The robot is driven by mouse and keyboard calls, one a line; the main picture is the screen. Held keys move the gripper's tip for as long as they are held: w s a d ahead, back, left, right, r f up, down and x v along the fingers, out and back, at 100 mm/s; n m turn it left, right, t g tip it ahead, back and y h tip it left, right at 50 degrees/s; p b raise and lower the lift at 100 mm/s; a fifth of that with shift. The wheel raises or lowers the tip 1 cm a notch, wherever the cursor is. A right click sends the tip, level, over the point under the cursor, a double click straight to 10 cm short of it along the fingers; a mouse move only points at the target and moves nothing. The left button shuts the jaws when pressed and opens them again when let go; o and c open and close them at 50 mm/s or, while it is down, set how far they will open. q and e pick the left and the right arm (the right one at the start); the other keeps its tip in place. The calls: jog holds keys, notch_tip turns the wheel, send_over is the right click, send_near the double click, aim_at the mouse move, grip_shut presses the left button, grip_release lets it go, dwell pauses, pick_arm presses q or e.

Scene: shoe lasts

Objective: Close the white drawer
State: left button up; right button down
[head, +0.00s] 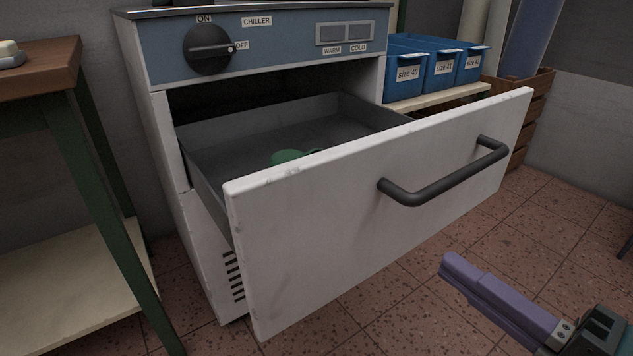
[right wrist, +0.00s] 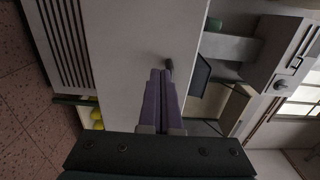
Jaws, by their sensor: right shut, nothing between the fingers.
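The white drawer (head: 340,200) is pulled well out of the chiller cabinet (head: 270,45). Its grey inside shows, with a green object (head: 287,156) lying in it, partly hidden by the front panel. A dark bar handle (head: 445,185) runs across the drawer front. My right gripper (head: 453,267) is shut and empty, in front of the drawer and lower than the handle in the head view, with a gap to the panel. My left gripper is not in view.
Blue bins (head: 440,68) with size labels sit on a shelf right of the cabinet, by a wooden crate (head: 530,95). A green-legged table (head: 70,75) stands at the left. The tiled floor (head: 560,220) before the drawer is clear. The chiller knob (head: 208,50) sits above the drawer.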

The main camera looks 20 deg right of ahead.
aim_at(364, 206)
jog(key=b+x, duration=0.2)
jog(key=x, duration=0.7)
jog(key=shift+w+a+f+b, duration=0.15)
jog(key=shift+w+a+b, duration=0.1)
jog(key=shift+b, duration=0.1)
jog(key=shift+w+a, duration=0.15)
jog(key=shift+w, duration=0.3)
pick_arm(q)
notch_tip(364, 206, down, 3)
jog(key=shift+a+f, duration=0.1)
pick_arm(e)
jog(key=shift+w, duration=0.1)
